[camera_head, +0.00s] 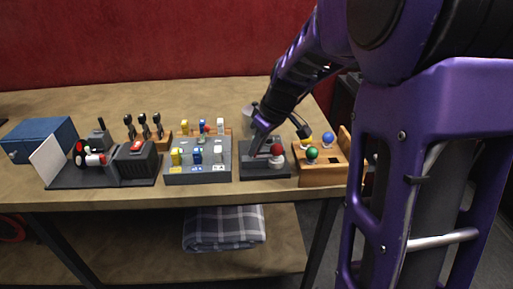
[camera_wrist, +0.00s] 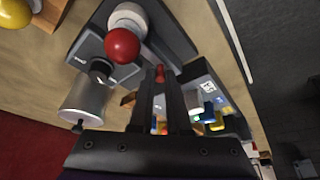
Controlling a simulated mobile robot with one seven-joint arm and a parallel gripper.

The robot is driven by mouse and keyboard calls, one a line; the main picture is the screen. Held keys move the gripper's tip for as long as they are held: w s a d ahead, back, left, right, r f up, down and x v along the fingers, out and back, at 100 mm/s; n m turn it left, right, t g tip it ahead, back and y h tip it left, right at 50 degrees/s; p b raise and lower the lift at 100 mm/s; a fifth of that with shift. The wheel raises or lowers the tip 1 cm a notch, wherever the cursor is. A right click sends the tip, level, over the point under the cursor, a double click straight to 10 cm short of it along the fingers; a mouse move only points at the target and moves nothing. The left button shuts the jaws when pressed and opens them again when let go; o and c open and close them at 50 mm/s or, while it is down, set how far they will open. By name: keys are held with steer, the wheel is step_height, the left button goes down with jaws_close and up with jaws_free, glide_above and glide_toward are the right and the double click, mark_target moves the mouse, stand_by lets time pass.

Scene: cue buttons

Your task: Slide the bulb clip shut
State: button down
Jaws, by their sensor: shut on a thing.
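A red bulb with a white collar stands on a dark grey base (camera_head: 265,172); the bulb (camera_head: 277,150) is at the base's right side. In the wrist view the red bulb (camera_wrist: 123,45) is at the upper left. My gripper (camera_head: 257,153) reaches down over the left part of this base. In the wrist view my gripper (camera_wrist: 160,78) is closed on a small red piece (camera_wrist: 160,73), which seems to be the bulb clip's handle. The piece is beside the bulb, apart from it. The fingers hide most of the clip, so I cannot tell its position.
A wooden box (camera_head: 320,168) with coloured balls stands close on the right. A grey panel (camera_head: 198,176) with coloured pieces is close on the left. A silver lamp shade (camera_wrist: 83,103) is near my gripper. Black levers (camera_head: 143,125) stand farther left.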

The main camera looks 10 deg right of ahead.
steer(key=shift+d, duration=0.25)
steer(key=c, duration=0.9)
jaws_free()
steer(key=shift+o, duration=0.2)
steer(key=shift+r, duration=0.2)
steer(key=p+v, duration=0.8)
steer(key=v, duration=0.9)
steer(key=shift+p, duration=0.4)
steer(key=shift+d, duration=0.1)
